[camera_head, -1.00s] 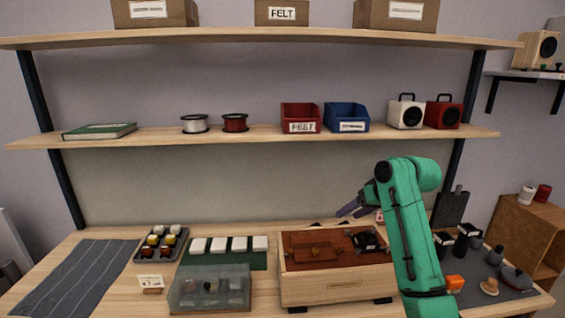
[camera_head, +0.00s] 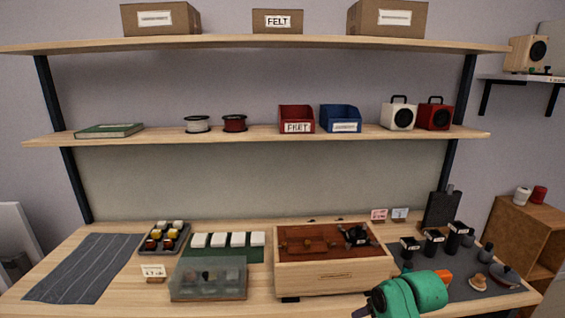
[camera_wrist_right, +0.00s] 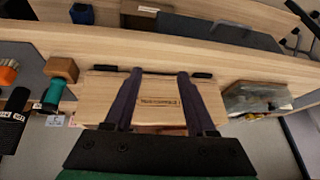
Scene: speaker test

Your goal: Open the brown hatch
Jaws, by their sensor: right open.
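The brown hatch (camera_head: 296,232) is a flat reddish-brown panel with a small bar-like piece on it, in the top of a pale wooden box (camera_head: 340,276). It lies flat and looks shut. A black fitting (camera_head: 357,236) sits at its right end. My right gripper (camera_head: 361,311) is low at the bottom edge in the head view, in front of the box's right part, mostly cut off. In the wrist view its two dark fingers (camera_wrist_right: 160,72) are spread apart and empty, over the labelled front of the box (camera_wrist_right: 160,92). My left gripper is not in view.
A clear case (camera_head: 208,280) stands left of the box. White tiles (camera_head: 228,240), a tray of small pots (camera_head: 164,238) and a striped mat (camera_head: 80,268) lie further left. Black containers (camera_head: 434,240) and a lidded pot (camera_head: 505,276) stand right. A shelf (camera_head: 260,134) runs above.

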